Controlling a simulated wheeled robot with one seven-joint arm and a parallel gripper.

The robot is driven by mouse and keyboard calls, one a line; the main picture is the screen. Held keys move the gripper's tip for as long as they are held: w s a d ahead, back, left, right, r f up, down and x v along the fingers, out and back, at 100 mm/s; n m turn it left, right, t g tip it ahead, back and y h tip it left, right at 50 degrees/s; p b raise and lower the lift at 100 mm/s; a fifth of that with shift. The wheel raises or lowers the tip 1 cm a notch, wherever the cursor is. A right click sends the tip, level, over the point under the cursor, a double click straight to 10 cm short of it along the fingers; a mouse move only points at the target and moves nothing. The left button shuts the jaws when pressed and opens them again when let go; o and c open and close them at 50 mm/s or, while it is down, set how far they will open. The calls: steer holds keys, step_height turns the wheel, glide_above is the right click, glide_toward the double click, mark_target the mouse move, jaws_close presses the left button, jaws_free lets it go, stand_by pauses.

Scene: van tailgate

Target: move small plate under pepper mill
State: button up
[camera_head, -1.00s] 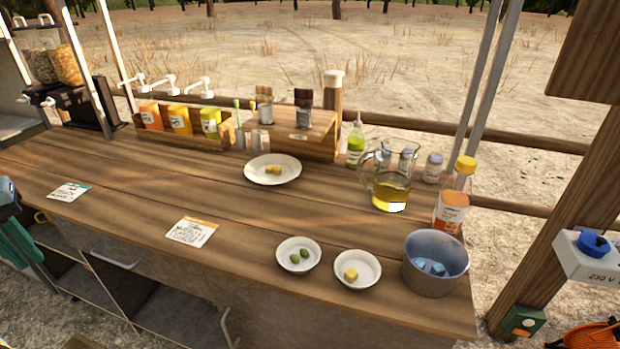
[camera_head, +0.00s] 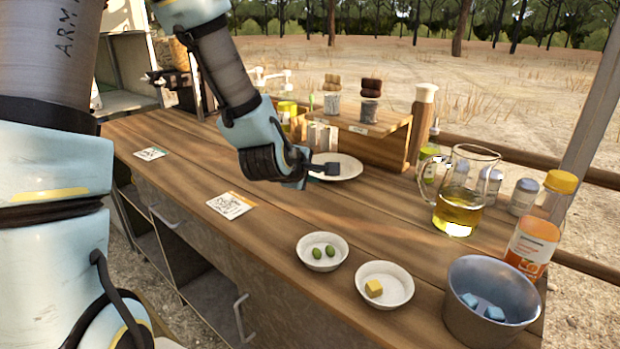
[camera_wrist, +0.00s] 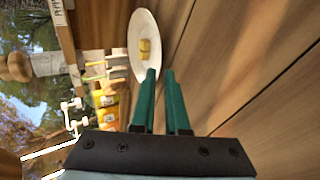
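A white plate (camera_head: 346,167) with yellow cubes on it lies on the counter in front of a small wooden shelf; it also shows in the wrist view (camera_wrist: 144,20). My gripper (camera_head: 325,168) is over the plate's near left part in the head view and hides some of it. Two brown-topped mills, one light-bodied (camera_head: 332,102) and one dark-bodied (camera_head: 370,108), stand on the shelf. Which holds pepper I cannot tell.
The wooden shelf (camera_head: 392,150) stands behind the plate, with shakers (camera_head: 322,137) at its left. An oil jug (camera_head: 459,205), bottles, two small bowls (camera_head: 322,262) (camera_head: 394,277) and a grey pot (camera_head: 463,321) stand to the right and front.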

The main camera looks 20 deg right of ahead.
mark_target(325, 189)
steer(key=p+x, duration=0.1)
steer(key=x, duration=0.8)
steer(key=shift+w+f, duration=0.1)
steer(key=shift+a, duration=0.1)
steer(key=shift+c, duration=0.4)
jaws_close()
stand_by(0.8)
steer(key=shift+s+d+b, duration=0.2)
steer(key=shift+s+d, duration=0.55)
steer(key=shift+s, duration=0.8)
steer(key=shift+s+d+b, duration=0.2)
steer(key=shift+s+d, duration=0.55)
steer(key=shift+s, duration=0.8)
steer(key=shift+s+d+b, duration=0.2)
steer(key=shift+s+d, duration=0.6)
steer(key=shift+s, duration=0.75)
steer(key=o, duration=0.5)
jaws_free()
steer(key=shift+f, duration=0.1)
